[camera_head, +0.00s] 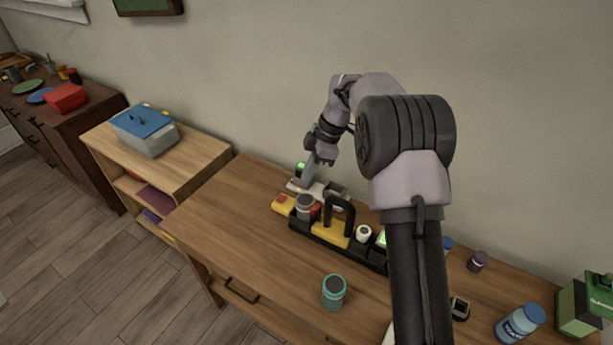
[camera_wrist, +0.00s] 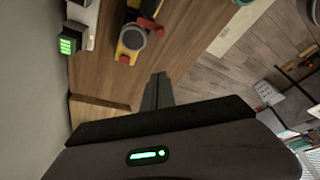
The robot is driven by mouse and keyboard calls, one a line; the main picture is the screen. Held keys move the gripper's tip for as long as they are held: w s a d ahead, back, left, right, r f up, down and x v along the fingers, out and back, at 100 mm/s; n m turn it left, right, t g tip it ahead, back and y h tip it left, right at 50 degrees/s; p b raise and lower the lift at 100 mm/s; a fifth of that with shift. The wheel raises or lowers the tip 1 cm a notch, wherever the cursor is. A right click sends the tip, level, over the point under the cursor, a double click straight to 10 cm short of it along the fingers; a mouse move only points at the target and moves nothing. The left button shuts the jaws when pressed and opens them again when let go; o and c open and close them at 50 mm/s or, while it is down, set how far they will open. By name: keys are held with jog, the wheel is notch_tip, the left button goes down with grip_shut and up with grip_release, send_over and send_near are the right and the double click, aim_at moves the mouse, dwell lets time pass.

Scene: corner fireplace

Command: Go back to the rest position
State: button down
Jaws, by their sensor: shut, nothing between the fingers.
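My arm reaches over the wooden desk (camera_head: 225,235) toward the wall. My gripper (camera_head: 307,181) points down near the desk's back left part, just behind a black carrier with a handle (camera_head: 340,215). In the wrist view my gripper's fingers (camera_wrist: 158,88) are together with nothing between them, and the desk's wood shows beyond them. The carrier holds a grey-lidded jar (camera_head: 305,204) and other small items. My arm hides part of the desk's right side.
A device with a green display (camera_head: 301,168) stands by the wall close to my gripper. A teal jar (camera_head: 334,290) is at the desk's front. A blue-capped bottle (camera_head: 520,322) and green box (camera_head: 585,305) are at right. The desk's left front is clear.

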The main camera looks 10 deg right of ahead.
jog(key=s+a+r+m+t+h+b, duration=0.15)
jog(key=s+r+m+b, duration=0.25)
jog(key=s+r+m, duration=0.75)
jog(key=s+f+m+t+b, duration=0.2)
jog(key=s+m, duration=0.8)
jog(key=s, duration=1.3)
jog(key=shift+s+a+f+t+b, duration=0.2)
jog(key=shift+s+t+b, duration=0.25)
jog(key=shift+t, duration=0.6)
